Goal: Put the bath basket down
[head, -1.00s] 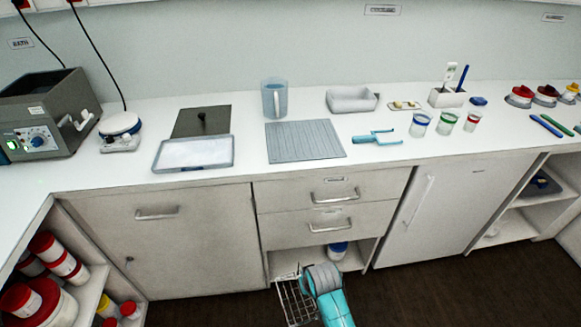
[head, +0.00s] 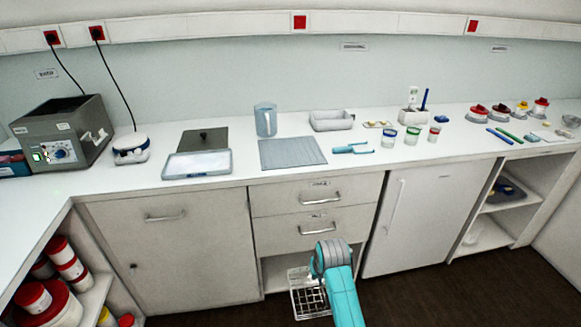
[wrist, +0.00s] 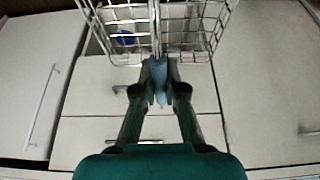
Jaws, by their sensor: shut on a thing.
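The bath basket is a wire basket (head: 309,303) with an open grid, hanging low in front of the cabinets in the head view. It also shows at the top of the wrist view (wrist: 195,38). My gripper (wrist: 159,68) is shut on the basket's blue-grey handle grip (wrist: 160,82). In the head view my arm hides the gripper and part of the basket. The grey bath (head: 62,137) stands at the far left of the counter, with a lit green switch and a dial. Its inside is not visible.
The white counter (head: 150,190) holds a tray of white material (head: 197,164), a grey ribbed mat (head: 292,152), a jug (head: 265,120) and several cups. A blue-lidded jar (wrist: 125,37) sits in the low open shelf. Bare counter shows in front of the bath and left of the tray.

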